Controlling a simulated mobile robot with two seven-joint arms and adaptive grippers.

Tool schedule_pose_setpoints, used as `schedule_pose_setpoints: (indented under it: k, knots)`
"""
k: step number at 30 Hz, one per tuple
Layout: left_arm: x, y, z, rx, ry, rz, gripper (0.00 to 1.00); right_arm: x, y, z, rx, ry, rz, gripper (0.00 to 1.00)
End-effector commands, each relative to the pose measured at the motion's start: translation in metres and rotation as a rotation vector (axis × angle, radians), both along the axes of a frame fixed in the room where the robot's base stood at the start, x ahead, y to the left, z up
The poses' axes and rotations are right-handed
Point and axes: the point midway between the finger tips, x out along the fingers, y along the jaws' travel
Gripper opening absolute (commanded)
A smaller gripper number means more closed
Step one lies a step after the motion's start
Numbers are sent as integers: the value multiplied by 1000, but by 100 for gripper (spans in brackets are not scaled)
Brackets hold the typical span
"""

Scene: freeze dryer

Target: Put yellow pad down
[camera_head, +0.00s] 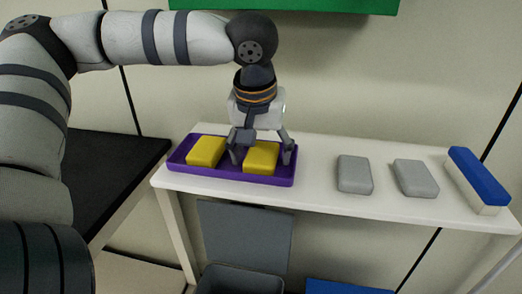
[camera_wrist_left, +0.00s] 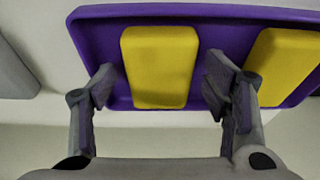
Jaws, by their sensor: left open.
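Two yellow pads lie side by side in a purple tray (camera_head: 227,172) on the white shelf. My left gripper (camera_head: 262,155) is over the right-hand yellow pad (camera_head: 260,159), pointing down, with its fingers apart. The left wrist view shows that pad (camera_wrist_left: 158,68) resting in the tray (camera_wrist_left: 98,40) between the open fingertips (camera_wrist_left: 162,85), with a gap on each side. The other yellow pad (camera_head: 207,151) lies at the tray's left end in the head view and also shows at the right of the left wrist view (camera_wrist_left: 283,65). My right gripper is not in view.
Two grey pads (camera_head: 354,174) (camera_head: 415,178) lie on the white shelf (camera_head: 320,180) right of the tray. A blue-and-white block (camera_head: 478,180) stands at the shelf's right end. A black surface (camera_head: 112,165) is at the left. A grey bin (camera_head: 240,280) is below.

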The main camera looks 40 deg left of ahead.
Motion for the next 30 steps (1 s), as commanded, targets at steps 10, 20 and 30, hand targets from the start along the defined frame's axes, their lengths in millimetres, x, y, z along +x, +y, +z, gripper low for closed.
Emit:
schedule_pose_setpoints:
  k: [10, 20, 30]
  knots:
    - [-13, -8, 64, 1, -8, -1, 69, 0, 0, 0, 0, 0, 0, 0]
    - [-28, -15, 117, 0, 0, -1, 69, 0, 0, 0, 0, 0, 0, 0]
    - [-28, -16, 119, 0, 1, -1, 69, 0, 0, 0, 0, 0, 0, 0]
